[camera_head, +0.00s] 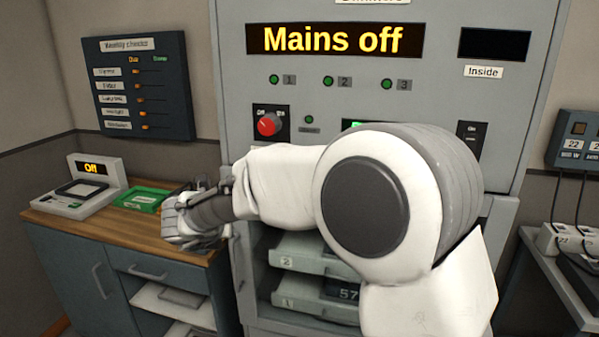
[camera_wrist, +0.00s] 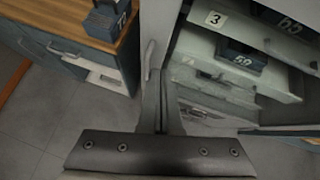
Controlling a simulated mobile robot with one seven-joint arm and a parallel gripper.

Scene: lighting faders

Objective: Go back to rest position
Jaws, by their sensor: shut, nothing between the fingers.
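My gripper (camera_wrist: 159,128) is shut and empty in the wrist view, pointing down toward the floor beside the open grey cabinet. In the head view my white arm reaches left across the cabinet front, and its hand is near the right end of the wooden counter; the fingertips are hard to make out there. The grey dimmer cabinet (camera_head: 226,60) carries a display (camera_head: 333,40) reading "Mains off". A red rotary knob (camera_head: 268,125) sits on its black plate below.
Drawers (camera_head: 300,250) in the cabinet's lower part stand partly out, numbered 3 in the wrist view (camera_wrist: 200,50). A wooden counter (camera_head: 110,230) at left holds a scale-like device (camera_head: 75,195) reading "Off" and a green tray (camera_head: 142,199). A side table (camera_head: 545,262) stands right. Grey floor (camera_wrist: 60,125) is clear.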

